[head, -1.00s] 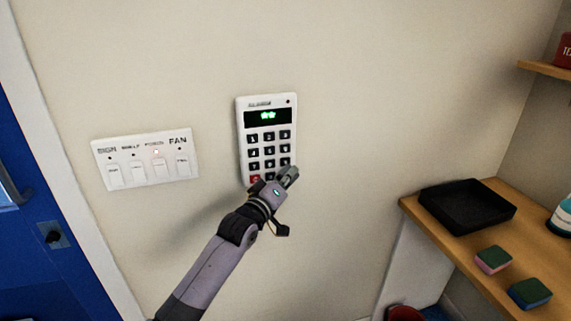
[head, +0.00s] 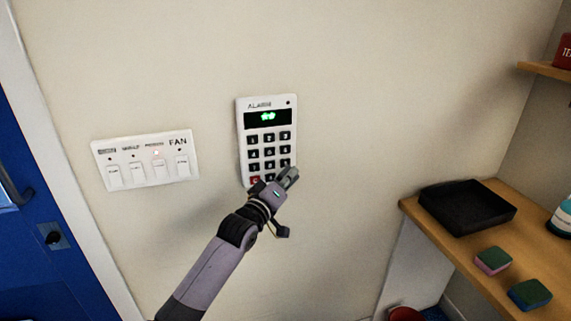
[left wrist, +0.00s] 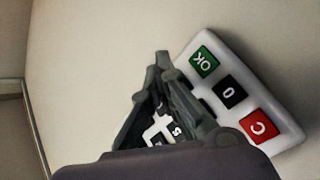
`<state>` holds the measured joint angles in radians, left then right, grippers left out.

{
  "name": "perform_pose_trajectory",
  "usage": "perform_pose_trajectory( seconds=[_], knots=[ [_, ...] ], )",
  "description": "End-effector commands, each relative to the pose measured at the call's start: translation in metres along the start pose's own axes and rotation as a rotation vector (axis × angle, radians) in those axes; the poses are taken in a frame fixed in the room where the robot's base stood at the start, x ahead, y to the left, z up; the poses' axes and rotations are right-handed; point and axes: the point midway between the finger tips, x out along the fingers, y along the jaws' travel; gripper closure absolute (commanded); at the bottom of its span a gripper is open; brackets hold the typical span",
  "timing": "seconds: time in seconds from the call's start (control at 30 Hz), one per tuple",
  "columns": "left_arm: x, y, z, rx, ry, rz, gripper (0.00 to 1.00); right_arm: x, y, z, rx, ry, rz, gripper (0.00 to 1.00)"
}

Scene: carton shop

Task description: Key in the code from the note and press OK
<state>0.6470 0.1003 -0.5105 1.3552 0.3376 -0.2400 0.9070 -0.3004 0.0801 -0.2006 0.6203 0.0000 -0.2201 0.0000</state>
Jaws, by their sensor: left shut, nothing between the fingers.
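A white alarm keypad (head: 242,128) is mounted on the wall in the middle of the head view. Its display (head: 268,117) shows two green stars. Below are rows of black number keys and a red C key (head: 255,180). My left gripper (head: 291,174) is shut and empty at the lower right of the keypad, covering part of the bottom row. In the left wrist view the green OK key (left wrist: 204,61), the black 0 key (left wrist: 230,92) and the red C key show; the fingers (left wrist: 163,62) cover most number keys. Whether they touch a key is unclear. No note shows.
A white switch panel (head: 146,176) with several switches, one marked FAN, is left of the keypad; one small light glows red. A blue door (head: 40,270) is at far left. A wooden counter (head: 430,222) at right holds a black tray (head: 452,219) and two sponges (head: 492,261).

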Motion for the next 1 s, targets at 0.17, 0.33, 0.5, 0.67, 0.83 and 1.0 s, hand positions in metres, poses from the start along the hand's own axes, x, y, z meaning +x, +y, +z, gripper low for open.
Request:
perform_pose_trajectory(
  seconds=[0.17, 0.33, 0.5, 0.67, 0.83, 1.0],
  knots=[
    [0.0012, -0.0011, -0.0007, 0.001, 0.0, 0.0, 1.0, 0.0015, 0.001, 0.0, 0.0, 0.0, 0.001, 1.0],
    [0.0053, -0.0039, -0.0037, 0.0, 0.0, 0.0, 1.0, 0.0048, 0.001, 0.0003, 0.0, 0.0, 0.001, 1.0],
    [0.0059, -0.004, -0.0044, 0.0, 0.0, 0.0, 1.0, 0.0044, 0.001, 0.0002, 0.0, 0.0, 0.001, 1.0],
    [0.0058, -0.004, -0.0045, 0.0, 0.0, 0.0, 1.0, 0.0045, 0.0011, 0.0001, 0.0, 0.0, 0.001, 1.0],
    [0.0065, -0.0048, -0.0048, 0.0, 0.0, 0.0, 1.0, 0.0055, 0.001, 0.0002, 0.0, 0.0, 0.001, 1.0],
    [0.0079, -0.0058, -0.0057, 0.001, 0.0, 0.0, 1.0, 0.0072, 0.001, 0.0004, 0.001, 0.0, 0.001, 1.0]
  ],
)
